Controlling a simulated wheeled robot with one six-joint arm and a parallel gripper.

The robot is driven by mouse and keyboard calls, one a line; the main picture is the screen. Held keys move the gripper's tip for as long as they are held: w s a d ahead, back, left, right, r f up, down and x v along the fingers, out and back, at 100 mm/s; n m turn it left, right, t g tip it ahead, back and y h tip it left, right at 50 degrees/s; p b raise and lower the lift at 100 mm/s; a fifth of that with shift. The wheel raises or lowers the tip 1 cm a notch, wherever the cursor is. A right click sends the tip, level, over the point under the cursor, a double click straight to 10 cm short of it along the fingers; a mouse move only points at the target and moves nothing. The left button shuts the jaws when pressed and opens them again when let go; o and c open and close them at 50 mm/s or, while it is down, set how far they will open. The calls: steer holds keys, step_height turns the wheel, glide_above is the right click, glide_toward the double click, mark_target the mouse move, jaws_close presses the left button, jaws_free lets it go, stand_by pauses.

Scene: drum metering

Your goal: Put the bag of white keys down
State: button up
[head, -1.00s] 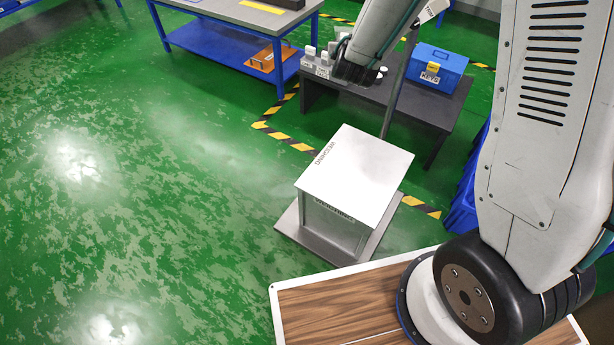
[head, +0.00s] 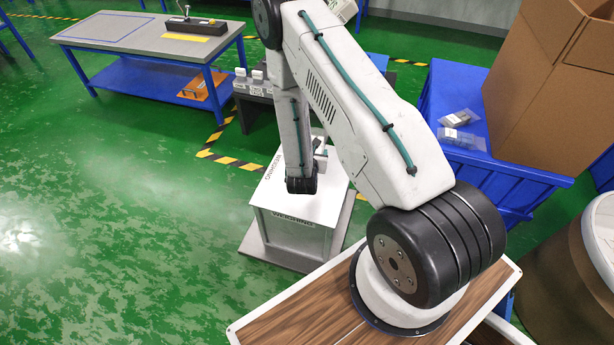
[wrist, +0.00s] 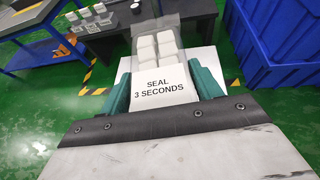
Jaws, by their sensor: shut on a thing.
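In the wrist view, my gripper (wrist: 163,82) has its teal fingers closed on the sides of a clear bag of white keys (wrist: 157,46). Several white blocks show inside the bag. A white panel reading "SEAL 3 SECONDS" (wrist: 160,90) shows between the fingers; I cannot tell if it is part of the bag. The white-topped weighing stand (head: 270,196) is behind my forearm in the head view, and its white top shows behind the bag in the wrist view. My arm hides most of the gripper and the bag in the head view.
A dark low table (wrist: 140,38) with white items stands beyond the stand. A grey workbench (head: 140,32) is at back left. Green floor at left is clear.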

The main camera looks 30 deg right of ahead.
steer(key=shift+m+g+h, duration=0.6)
steer(key=shift+m+g, duration=0.1)
steer(key=s+d+f, duration=0.1)
steer(key=s+f, duration=0.2)
steer(key=s+d+f, duration=0.1)
steer(key=s+f, duration=0.3)
steer(key=s+d+f, duration=0.1)
steer(key=s+f, duration=0.2)
steer(key=shift+s+d+f, duration=0.25)
steer(key=shift+f, duration=0.25)
steer(key=w+a, duration=0.1)
steer(key=w, duration=0.3)
steer(key=w+a+f, duration=0.1)
steer(key=w, duration=0.4)
steer(key=w+a, duration=0.1)
steer(key=w, duration=0.4)
steer(key=shift+w+a+f, duration=0.15)
steer(key=shift+w+f, duration=0.05)
steer(key=shift+w, duration=0.05)
steer(key=shift+w+a+f, duration=0.1)
steer(key=shift+w+f, duration=0.05)
steer(key=shift+f, duration=0.75)
steer(key=shift+w+f, duration=0.15)
steer(key=shift+f, duration=0.7)
steer(key=shift+f, duration=0.1)
steer(key=o, duration=1.1)
steer(key=shift+f, duration=0.1)
steer(key=shift+c, duration=0.2)
